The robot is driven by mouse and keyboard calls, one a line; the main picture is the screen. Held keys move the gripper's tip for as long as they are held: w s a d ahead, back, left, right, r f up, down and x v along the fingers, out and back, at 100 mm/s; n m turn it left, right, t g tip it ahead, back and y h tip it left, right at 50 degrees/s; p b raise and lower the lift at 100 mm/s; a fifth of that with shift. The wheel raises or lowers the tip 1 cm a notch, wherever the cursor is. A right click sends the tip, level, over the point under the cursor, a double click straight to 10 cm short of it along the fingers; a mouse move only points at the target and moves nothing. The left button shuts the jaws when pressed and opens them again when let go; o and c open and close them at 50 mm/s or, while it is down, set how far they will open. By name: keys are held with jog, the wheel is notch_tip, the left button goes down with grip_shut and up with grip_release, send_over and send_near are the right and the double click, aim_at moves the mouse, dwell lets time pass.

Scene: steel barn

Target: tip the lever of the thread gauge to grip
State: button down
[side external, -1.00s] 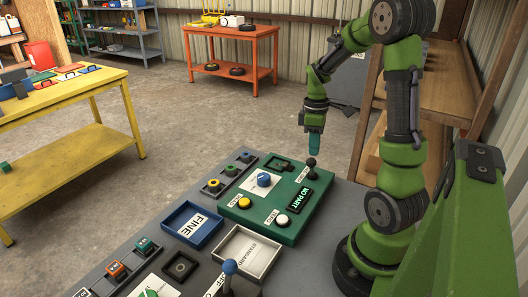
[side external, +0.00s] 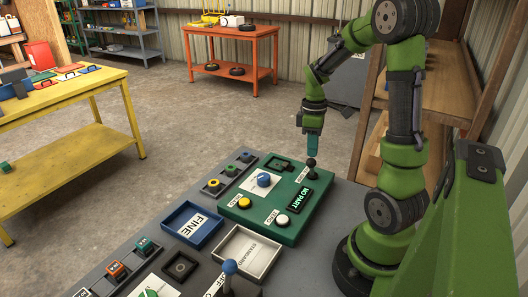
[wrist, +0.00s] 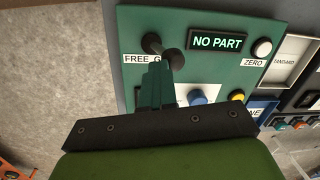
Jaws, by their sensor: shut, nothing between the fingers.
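The thread gauge is a green panel (side external: 240,208) on the grey bench, with a display (side external: 300,199) reading "NO PART". Its lever (side external: 311,168) is a dark stick with a black ball knob at the panel's back right corner. In the wrist view the lever (wrist: 152,44) stands by a label that reads "FREE G", the rest hidden by my fingers. My gripper (side external: 312,151) points down with its fingers closed, just above the knob. In the wrist view my gripper (wrist: 160,72) overlaps the lever's knob end; I cannot tell whether they touch. The fingers hold nothing.
The panel also carries a blue knob (side external: 263,180), a yellow button (side external: 231,199) and a white button (side external: 281,220). A blue FINE tray (side external: 191,224) and a white STANDARD tray (side external: 247,254) lie in front. Another blue-knobbed lever (side external: 229,268) stands nearer the camera.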

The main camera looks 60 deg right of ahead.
jog(key=shift+a+r, duration=0.25)
jog(key=shift+r, duration=0.4)
notch_tip(320, 180, up, 12)
jog(key=w+f, duration=0.1)
jog(key=w, duration=0.1)
jog(key=s+a+m+t, duration=0.1)
jog(key=a+m+t, duration=0.2)
jog(key=a, duration=0.8)
jog(key=s+a+m+t+y, duration=0.1)
jog(key=a+m+t, duration=0.2)
jog(key=a, duration=0.9)
jog(key=shift+s+a+r+m+t, duration=0.3)
jog(key=shift+r+m+t, duration=0.1)
jog(key=shift+t, duration=0.6)
